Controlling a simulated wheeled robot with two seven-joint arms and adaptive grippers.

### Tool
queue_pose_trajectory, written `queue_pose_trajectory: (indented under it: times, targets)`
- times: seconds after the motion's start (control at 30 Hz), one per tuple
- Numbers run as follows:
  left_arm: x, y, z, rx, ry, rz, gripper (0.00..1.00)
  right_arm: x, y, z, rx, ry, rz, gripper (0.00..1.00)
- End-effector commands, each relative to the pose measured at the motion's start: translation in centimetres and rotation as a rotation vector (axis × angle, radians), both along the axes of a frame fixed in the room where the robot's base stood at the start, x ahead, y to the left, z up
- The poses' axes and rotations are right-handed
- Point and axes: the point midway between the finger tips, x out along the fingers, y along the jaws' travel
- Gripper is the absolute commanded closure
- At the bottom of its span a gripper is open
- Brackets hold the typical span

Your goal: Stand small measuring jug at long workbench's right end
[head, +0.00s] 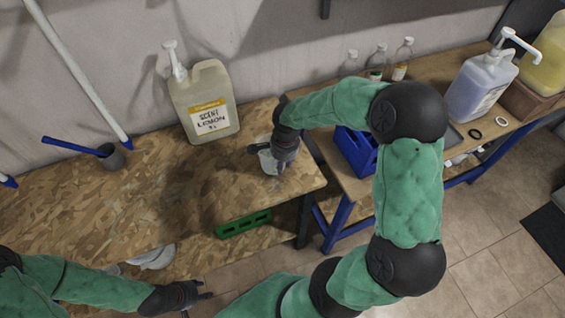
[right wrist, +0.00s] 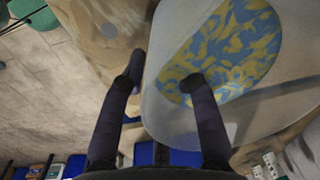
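The small measuring jug (head: 267,162), pale grey and partly hidden, is at the right end of the long workbench (head: 190,205) in the head view. My right gripper (head: 268,158) is over it, fingers apart. In the right wrist view the pale jug (right wrist: 158,112) fills the middle and right, with a blue-and-yellow mottled oval within its outline. One finger of the right gripper (right wrist: 165,78) is beside its left edge, the other overlaps it. I cannot tell whether its base touches the board. My left gripper (head: 197,301) is open and empty near the front edge.
A lemon scent canister (head: 203,101) with a pump stands at the back. A second bench with a blue crate (head: 355,150) adjoins right.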

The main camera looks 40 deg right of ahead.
Motion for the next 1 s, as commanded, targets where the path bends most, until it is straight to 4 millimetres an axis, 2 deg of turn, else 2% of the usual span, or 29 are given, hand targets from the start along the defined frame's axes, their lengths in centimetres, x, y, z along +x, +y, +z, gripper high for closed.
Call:
queue_pose_trajectory:
  times: [0.27, 0.7, 0.9, 1.0]
  targets:
    - [0.0, 0.0, 0.5, 0.000, 0.000, 0.000, 0.60, 0.0, 0.0, 0.7, -0.001, -0.001, 0.000, 0.69]
    - [0.0, 0.0, 3.4, 0.000, 0.000, 0.000, 0.60, -0.7, -0.1, 9.1, -0.001, -0.004, 0.000, 0.69]
    - [0.0, 0.0, 4.1, 0.000, 0.000, 0.000, 0.60, -1.0, -0.1, 11.5, -0.001, -0.001, 0.000, 0.69]
    - [0.0, 0.0, 4.2, 0.000, 0.000, 0.000, 0.60, -1.0, -0.1, 12.1, 0.000, -0.001, 0.000, 0.69]
